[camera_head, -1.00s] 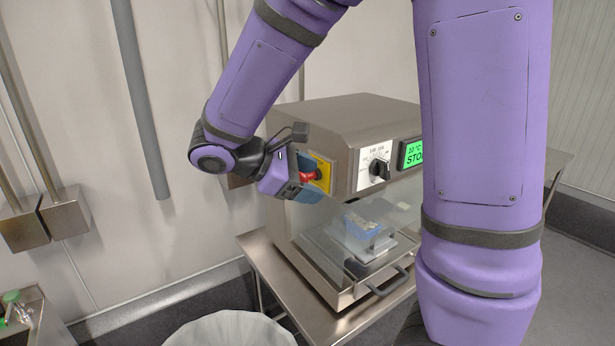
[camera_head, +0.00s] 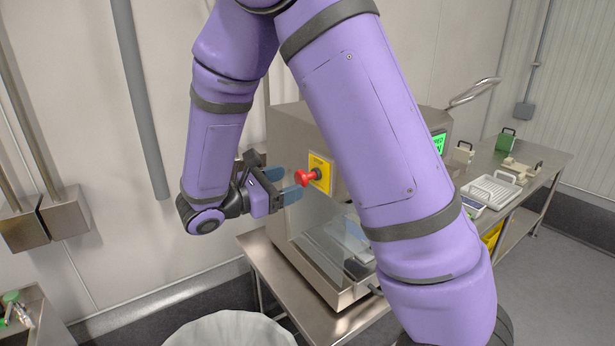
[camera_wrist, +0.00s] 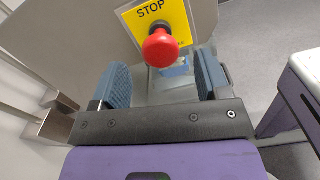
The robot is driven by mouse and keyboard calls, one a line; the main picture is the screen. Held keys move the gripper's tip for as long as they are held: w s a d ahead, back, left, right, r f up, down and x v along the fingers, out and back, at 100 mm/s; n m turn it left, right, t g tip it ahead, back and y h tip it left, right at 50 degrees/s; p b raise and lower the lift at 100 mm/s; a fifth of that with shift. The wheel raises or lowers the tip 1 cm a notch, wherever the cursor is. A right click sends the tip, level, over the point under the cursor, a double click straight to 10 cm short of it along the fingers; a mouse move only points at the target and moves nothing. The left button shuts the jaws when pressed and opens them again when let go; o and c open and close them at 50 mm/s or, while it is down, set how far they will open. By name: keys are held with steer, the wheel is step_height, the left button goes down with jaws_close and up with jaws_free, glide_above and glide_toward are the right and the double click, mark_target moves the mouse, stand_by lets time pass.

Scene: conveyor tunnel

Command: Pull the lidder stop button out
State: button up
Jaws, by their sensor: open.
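The lidder stop button (camera_head: 307,178) is a red mushroom knob on a yellow plate (camera_head: 321,172) on the front of the steel lidder (camera_head: 284,140). In the head view the knob stands out from the plate. In the wrist view the red knob (camera_wrist: 160,47) is ahead of my gripper, under the word STOP on the yellow plate (camera_wrist: 150,18). My gripper (camera_head: 288,186) is open and empty, with its blue fingertips just left of the knob. In the wrist view the fingers of my gripper (camera_wrist: 158,80) are spread apart with the knob beyond the gap between them.
A steel table (camera_head: 262,262) carries the lidder, whose clear front guard (camera_head: 325,235) is below the button. A white bin (camera_head: 230,330) stands in front. White trays (camera_head: 492,190) are on the bench at right. The wall at left has a grey pipe (camera_head: 140,100).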

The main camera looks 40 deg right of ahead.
mark_target(298, 179)
steer(key=shift+d, duration=3.05)
